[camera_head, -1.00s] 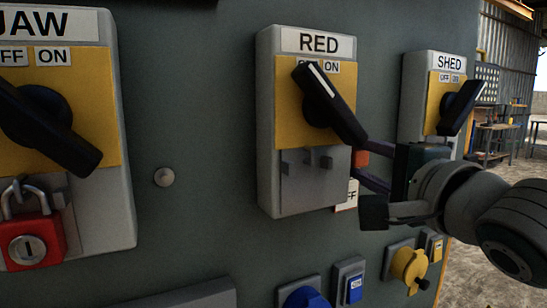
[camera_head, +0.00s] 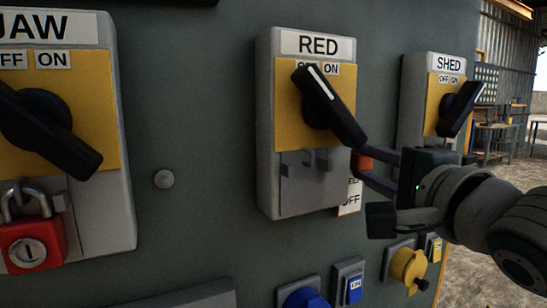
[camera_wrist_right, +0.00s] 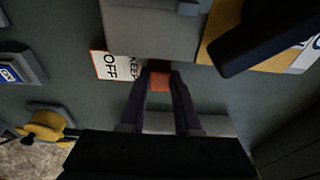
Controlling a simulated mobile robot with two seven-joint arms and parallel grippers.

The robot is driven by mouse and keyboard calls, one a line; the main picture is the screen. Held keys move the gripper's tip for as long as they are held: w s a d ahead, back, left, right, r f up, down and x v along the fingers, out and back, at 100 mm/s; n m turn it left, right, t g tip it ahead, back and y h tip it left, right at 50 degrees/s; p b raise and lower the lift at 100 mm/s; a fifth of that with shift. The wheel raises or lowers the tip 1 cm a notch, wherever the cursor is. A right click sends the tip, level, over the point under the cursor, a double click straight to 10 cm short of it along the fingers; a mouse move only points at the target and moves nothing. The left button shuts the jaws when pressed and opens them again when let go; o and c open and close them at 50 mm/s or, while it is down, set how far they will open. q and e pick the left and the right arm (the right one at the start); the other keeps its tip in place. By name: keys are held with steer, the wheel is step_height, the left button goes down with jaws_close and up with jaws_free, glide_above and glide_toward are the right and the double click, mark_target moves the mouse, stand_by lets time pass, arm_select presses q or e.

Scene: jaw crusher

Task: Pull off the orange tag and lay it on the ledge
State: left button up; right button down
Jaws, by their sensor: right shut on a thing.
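An orange piece (camera_head: 363,163) shows at the lower right side of the RED switch box (camera_head: 267,130). My right gripper (camera_head: 367,166) is shut on the orange piece. In the right wrist view the orange piece (camera_wrist_right: 160,82) sits between the two dark fingertips (camera_wrist_right: 161,76), and the white lettered face (camera_wrist_right: 112,66) lies beside it. A grey ledge-like surface (camera_head: 185,300) shows at the bottom of the head view. My left gripper is not in view.
The JAW box (camera_head: 120,200) with a red padlock (camera_head: 32,245) is at left. The SHED box (camera_head: 415,95) stands close behind my right gripper. Blue switches (camera_head: 349,283) and a yellow knob (camera_head: 409,266) are below it. The panel between JAW and RED is mostly clear.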

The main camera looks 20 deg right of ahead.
steer(key=shift+s+d+p, duration=0.15)
steer(key=shift+s+p, duration=0.45)
steer(key=shift+s, duration=1.5)
